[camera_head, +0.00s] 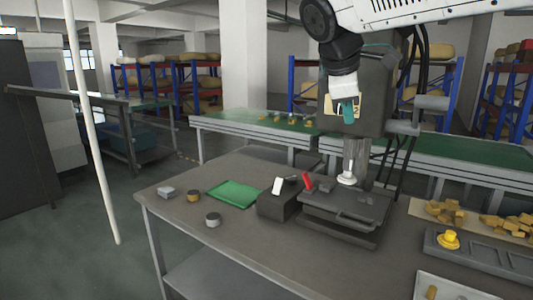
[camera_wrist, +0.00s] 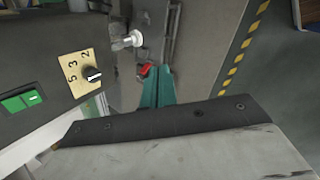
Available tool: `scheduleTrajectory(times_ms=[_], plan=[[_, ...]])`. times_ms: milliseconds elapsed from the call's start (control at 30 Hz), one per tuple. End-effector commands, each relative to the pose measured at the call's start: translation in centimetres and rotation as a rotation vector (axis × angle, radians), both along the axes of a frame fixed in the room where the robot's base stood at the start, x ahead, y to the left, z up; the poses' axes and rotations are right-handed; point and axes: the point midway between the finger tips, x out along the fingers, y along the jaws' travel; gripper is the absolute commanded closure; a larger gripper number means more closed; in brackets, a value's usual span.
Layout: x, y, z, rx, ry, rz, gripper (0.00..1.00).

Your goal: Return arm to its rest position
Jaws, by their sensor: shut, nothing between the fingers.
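My gripper (camera_head: 348,112) hangs from the raised arm in the upper right of the head view. Its two teal fingers are together and hold nothing. In the wrist view the teal fingers (camera_wrist: 158,88) also show closed, pointing away over the machine. The gripper is in front of the grey machine head (camera_head: 376,100) and partly covers its yellow dial plate; I cannot tell whether they touch. The wrist view shows the black dial (camera_wrist: 92,74) on that plate, with numbers around it, and a green rocker switch (camera_wrist: 22,101).
Below stand the machine's dark base (camera_head: 345,212), a red lever (camera_head: 308,181) and a small box with a white switch (camera_head: 277,186). The workbench (camera_head: 168,232) also holds a green mat (camera_head: 233,194), small round parts (camera_head: 212,220) and a grey tray (camera_head: 480,256). The bench's front left is clear.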

Motion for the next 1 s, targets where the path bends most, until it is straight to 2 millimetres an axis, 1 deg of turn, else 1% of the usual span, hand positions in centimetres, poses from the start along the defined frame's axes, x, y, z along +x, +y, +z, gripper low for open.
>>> scheduleTrajectory(times_ms=[33,67,100,167,200,267,300,400,500,567,633,733,1000], plan=[[-3.0,-1.6,-2.3,0.089,0.013,-0.128,1.0],[-4.7,-2.3,-3.7,0.144,0.021,-0.212,1.0],[-7.0,-3.2,-5.6,0.213,0.032,-0.323,1.0],[-10.5,-4.4,-8.3,0.304,0.049,-0.489,1.0],[-12.9,-5.2,-10.0,0.359,0.061,-0.599,1.0],[-16.7,-6.1,-12.7,0.433,0.08,-0.759,1.0],[-19.1,-6.7,-14.4,0.479,0.092,-0.862,1.0],[-24.5,-7.6,-18.3,0.567,0.117,-1.069,1.0],[-28.2,-8.2,-20.8,0.616,0.131,-1.163,1.0],[-29.5,-8.6,-21.5,0.633,0.126,-1.188,1.0],[-30.1,-9.0,-21.6,0.646,0.104,-1.204,1.0],[-30.2,-9.5,-21.0,0.664,0.074,-1.215,1.0],[-30.2,-9.6,-20.9,0.663,0.072,-1.22,1.0]])
